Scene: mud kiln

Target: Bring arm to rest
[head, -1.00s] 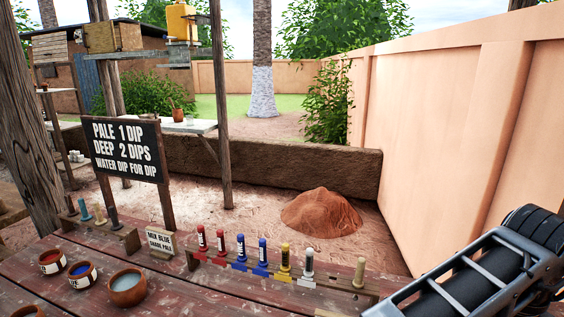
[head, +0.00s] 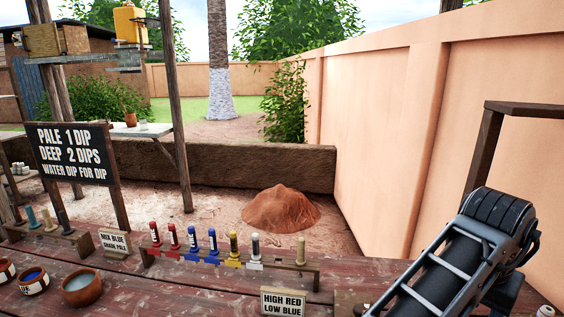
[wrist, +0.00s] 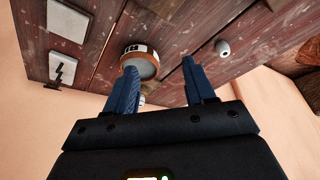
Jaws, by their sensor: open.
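My arm shows at the lower right of the head view, over the right end of the plank table (head: 190,280); my gripper's fingers are out of that view. In the wrist view my gripper (wrist: 165,88) has its two blue fingers spread apart with nothing between them. A small white round thing (wrist: 223,47) is on the planks beyond the right finger.
Bowls (head: 82,288) stand at the left. A "HIGH RED LOW BLUE" sign (head: 283,303) stands at the front edge. A plaster wall (head: 380,150) rises on the right, close to my arm. White plates (wrist: 66,22) show in the wrist view.

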